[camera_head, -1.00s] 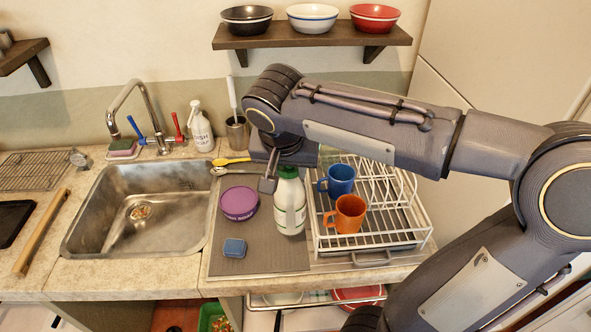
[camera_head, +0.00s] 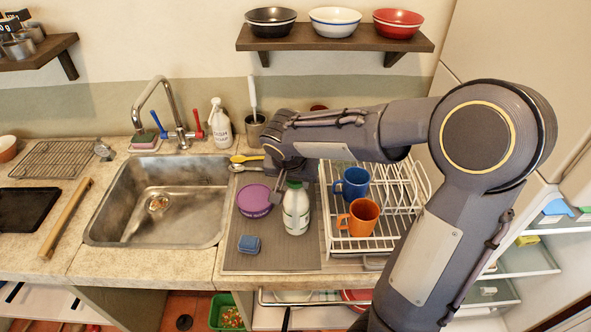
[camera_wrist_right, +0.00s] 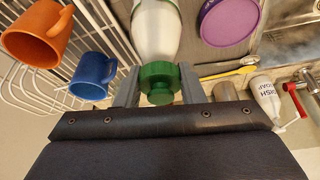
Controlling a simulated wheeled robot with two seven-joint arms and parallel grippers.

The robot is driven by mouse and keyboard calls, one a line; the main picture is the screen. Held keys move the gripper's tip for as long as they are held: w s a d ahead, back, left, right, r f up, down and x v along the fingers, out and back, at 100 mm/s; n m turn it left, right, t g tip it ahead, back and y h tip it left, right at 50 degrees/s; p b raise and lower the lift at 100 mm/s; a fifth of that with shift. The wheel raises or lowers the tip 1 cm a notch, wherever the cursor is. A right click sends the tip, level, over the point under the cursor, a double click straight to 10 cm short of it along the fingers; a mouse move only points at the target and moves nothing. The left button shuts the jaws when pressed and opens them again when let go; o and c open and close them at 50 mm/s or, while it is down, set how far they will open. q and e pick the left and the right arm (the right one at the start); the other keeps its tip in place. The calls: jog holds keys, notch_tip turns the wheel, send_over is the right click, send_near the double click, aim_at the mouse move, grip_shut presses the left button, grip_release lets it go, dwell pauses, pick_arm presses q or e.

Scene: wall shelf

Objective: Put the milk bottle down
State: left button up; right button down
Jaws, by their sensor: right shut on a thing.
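The milk bottle (camera_head: 296,210), white with a green cap, is upright over the grey mat (camera_head: 270,260), between the purple lidded bowl and the dish rack. Its base looks to be on or very near the mat; I cannot tell if it touches. My right gripper (camera_head: 290,184) comes from behind and above and is shut on the bottle's neck. In the right wrist view the fingers (camera_wrist_right: 160,84) flank the green cap (camera_wrist_right: 159,80), and the white body (camera_wrist_right: 156,32) points away. My left gripper is not in view.
A white dish rack (camera_head: 385,243) with an orange mug (camera_head: 361,218) and blue mug (camera_head: 352,183) is at right. Spoons (camera_head: 245,158) lie behind. The sink (camera_head: 160,200) is farther left. The front of the mat is clear.

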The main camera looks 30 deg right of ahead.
jog(key=shift+s+f, duration=0.15)
jog(key=shift+f, duration=0.15)
jog(key=c, duration=1.1)
grip_release()
jog(key=shift+f, duration=0.15)
jog(key=shift+o, duration=1)
